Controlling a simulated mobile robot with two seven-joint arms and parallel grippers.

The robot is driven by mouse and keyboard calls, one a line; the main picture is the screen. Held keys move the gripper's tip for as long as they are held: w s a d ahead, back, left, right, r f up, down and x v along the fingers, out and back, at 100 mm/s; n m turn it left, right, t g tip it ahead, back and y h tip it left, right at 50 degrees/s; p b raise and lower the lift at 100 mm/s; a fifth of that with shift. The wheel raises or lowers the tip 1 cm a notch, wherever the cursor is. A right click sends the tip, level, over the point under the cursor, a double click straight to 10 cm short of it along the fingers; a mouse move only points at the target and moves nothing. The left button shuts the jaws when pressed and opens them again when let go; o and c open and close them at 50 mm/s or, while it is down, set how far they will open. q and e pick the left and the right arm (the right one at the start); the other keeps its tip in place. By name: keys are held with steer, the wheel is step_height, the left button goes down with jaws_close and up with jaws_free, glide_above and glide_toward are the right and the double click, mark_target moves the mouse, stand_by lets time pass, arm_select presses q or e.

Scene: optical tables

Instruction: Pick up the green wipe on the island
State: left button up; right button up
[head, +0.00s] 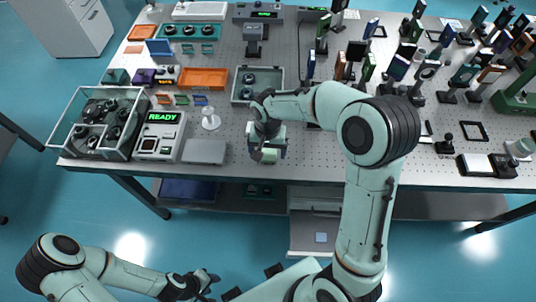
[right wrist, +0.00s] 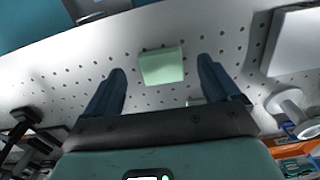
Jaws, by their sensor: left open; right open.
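The green wipe (right wrist: 162,66) lies flat on the perforated table top, a pale green square in the right wrist view. It also shows in the head view (head: 263,155), partly covered by my right gripper. My right gripper (right wrist: 162,80) is open, with the wipe between and just beyond its two dark fingers, not gripped. In the head view my right gripper (head: 266,152) is over the table's front part. My left gripper (head: 208,284) is open and empty, low in front of the table and away from it.
The optical table (head: 330,172) has a grey closed box (head: 205,151) and a READY instrument (head: 160,135) left of my right gripper. A glass-walled bin (head: 97,122) stands at the left edge. Many posted optics crowd the right side. An open drawer (head: 313,232) is below the table.

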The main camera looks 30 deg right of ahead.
mark_target(267, 156)
step_height(267, 156, down, 3)
steer(key=shift+w, duration=0.15)
steer(key=c, duration=1.1)
steer(key=shift+r, duration=0.15)
